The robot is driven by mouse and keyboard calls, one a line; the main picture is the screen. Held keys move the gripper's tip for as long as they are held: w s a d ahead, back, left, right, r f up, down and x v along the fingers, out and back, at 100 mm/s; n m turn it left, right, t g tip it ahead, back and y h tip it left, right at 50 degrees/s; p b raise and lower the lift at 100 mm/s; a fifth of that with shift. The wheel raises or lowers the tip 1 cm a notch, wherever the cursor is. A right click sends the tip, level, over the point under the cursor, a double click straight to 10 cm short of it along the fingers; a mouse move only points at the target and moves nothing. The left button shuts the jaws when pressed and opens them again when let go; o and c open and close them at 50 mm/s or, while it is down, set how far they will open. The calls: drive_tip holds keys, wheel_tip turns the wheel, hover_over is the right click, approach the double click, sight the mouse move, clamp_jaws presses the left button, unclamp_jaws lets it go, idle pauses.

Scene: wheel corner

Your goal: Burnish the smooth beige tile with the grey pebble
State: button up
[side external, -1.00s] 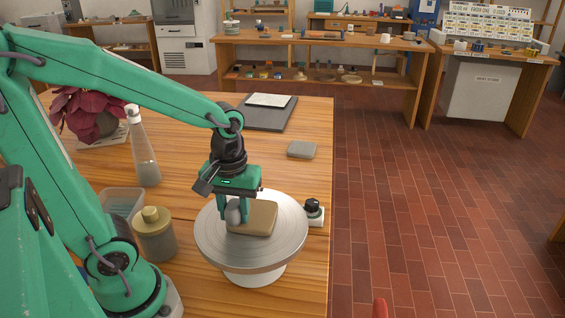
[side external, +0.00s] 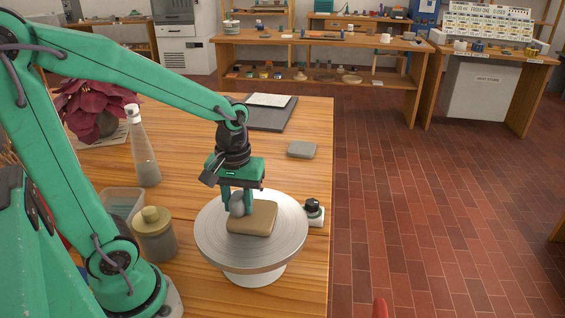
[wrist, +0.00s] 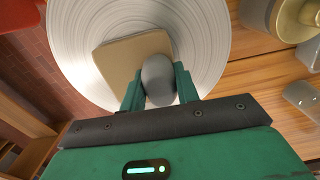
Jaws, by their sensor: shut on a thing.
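The beige tile (side external: 256,219) lies flat on the round grey wheel head (side external: 285,240). In the wrist view the tile (wrist: 117,67) is partly hidden by the pebble and my gripper. My gripper (side external: 239,206) is over the tile's upper left part and is shut on the grey pebble (side external: 237,209). In the wrist view the pebble (wrist: 158,78) shows between the two green fingers, over the tile's edge. I cannot tell whether the pebble touches the tile.
A black knob on a white base (side external: 314,211) stands right of the wheel. A lidded jar (side external: 155,236), a clear tub (side external: 122,205) and a bottle (side external: 143,150) stand to the left. A flat grey slab (side external: 302,150) lies behind. The table's right edge is close to the wheel.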

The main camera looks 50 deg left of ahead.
drive_tip(key=shift+w+a+f, duration=0.15)
drive_tip(key=shift+w+a, duration=0.45)
drive_tip(key=shift+a, duration=0.05)
drive_tip(key=shift+w+a, duration=0.1)
drive_tip(key=shift+w+a, duration=0.85)
drive_tip(key=shift+w, duration=0.05)
drive_tip(key=shift+r, duration=0.25)
drive_tip(key=shift+r, duration=2.9)
drive_tip(key=shift+w, duration=0.1)
